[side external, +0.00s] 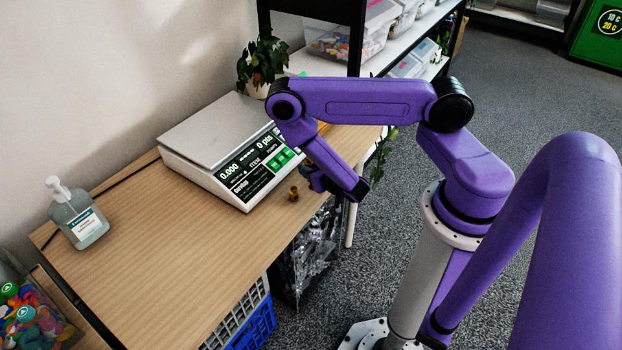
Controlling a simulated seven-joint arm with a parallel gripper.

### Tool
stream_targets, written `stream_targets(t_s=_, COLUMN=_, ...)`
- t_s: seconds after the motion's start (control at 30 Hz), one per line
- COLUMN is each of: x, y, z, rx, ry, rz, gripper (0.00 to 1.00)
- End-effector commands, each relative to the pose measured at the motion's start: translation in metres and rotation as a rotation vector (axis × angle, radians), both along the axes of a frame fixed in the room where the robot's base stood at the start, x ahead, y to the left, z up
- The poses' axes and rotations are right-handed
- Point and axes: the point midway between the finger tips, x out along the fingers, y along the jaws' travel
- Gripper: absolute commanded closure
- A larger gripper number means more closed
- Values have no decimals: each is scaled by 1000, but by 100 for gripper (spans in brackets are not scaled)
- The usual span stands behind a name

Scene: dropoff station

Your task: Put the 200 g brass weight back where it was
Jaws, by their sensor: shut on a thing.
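A small brass weight (293,193) shows near the front edge of the wooden table, just in front of the scale's lower right corner. Its marking is too small to read. My gripper (308,178) is right beside it, low over the table edge, and is shut on the weight. The fingers are dark and partly hidden by my wrist, so their exact grip does not show. I cannot tell whether the weight touches the tabletop. The scale (208,135) has an empty grey plate, and its display (246,170) shows 0.000.
A sanitizer bottle (77,213) stands at the table's left. A potted plant (260,65) is behind the scale. The wooden tabletop (160,260) is clear at front left. A blue crate (250,318) is under the table. Shelves with clear bins (345,38) stand behind.

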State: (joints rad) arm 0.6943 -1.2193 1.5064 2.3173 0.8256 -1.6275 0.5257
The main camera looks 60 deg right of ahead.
Motion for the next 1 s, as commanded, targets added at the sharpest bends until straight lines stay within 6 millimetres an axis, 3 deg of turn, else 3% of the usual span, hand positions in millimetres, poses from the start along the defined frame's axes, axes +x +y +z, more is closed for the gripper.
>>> stream_targets(t_s=0.33, x=0, y=0, z=-34, rx=0, ry=-1, rz=0, gripper=100)
stream_targets(t_s=0.77, x=0, y=0, z=-40, rx=0, ry=-1, rz=0, gripper=100)
stream_targets(t_s=0.8, x=0, y=0, z=-40, rx=0, ry=0, rz=0, gripper=64)
stream_targets(t_s=0.87, x=0, y=0, z=-40, rx=0, ry=0, rz=0, gripper=44)
stream_targets(t_s=1.0, x=0, y=0, z=-40, rx=0, ry=0, rz=0, gripper=42)
